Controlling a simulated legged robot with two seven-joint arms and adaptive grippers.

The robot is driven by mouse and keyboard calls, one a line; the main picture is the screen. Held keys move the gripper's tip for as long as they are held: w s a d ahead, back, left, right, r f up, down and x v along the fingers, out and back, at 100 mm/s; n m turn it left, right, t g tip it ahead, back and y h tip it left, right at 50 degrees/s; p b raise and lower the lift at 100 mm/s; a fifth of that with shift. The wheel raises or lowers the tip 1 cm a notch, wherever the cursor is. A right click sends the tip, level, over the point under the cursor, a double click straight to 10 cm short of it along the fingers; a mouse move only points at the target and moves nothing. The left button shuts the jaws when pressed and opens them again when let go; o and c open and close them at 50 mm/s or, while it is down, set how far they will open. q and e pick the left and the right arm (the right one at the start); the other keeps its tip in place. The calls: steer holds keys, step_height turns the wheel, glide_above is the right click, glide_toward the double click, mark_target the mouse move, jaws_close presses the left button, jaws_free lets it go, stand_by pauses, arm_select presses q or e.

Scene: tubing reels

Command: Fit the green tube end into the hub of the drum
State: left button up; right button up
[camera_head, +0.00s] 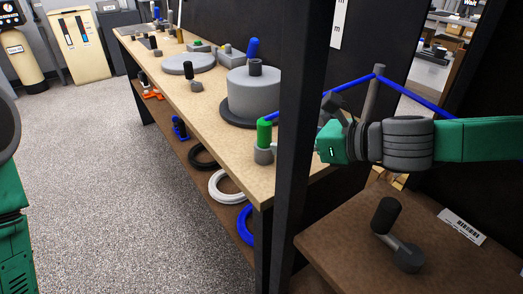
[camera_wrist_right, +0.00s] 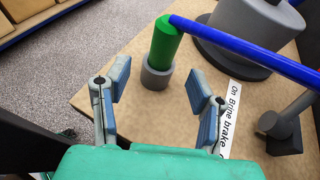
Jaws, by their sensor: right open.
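The green tube end (camera_head: 264,133) stands upright in a small grey holder (camera_head: 263,155) near the bench's front edge. In the right wrist view the green tube end (camera_wrist_right: 164,45) shows with a blue tube running from its top to the right. The grey drum (camera_head: 256,92) stands behind it on a dark base. In the head view a black post partly hides this gripper. My left gripper is out of view.
A black upright post (camera_head: 303,120) stands between the bench and my right arm. The blue tube (camera_head: 345,86) runs over a grey peg (camera_head: 373,95). A brown table (camera_head: 345,235) with a black-handled lever (camera_head: 386,215) lies below my right arm. Coiled rings (camera_head: 227,186) lie on the lower shelf.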

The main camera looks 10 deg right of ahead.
mark_target(270, 137)
steer(key=shift+w+a+f, duration=0.2)
steer(key=shift+w+a, duration=0.25)
steer(key=shift+a, duration=0.05)
steer(key=x, duration=0.3)
steer(key=shift+w+d+f+b, duration=0.1)
steer(key=shift+w+b, duration=0.3)
steer(key=shift+w, duration=0.1)
steer(key=shift+w+a+f, duration=0.1)
steer(key=shift+w+a, duration=0.15)
steer(key=shift+a, duration=0.5)
jaws_close()
steer(key=shift+d, duration=0.25)
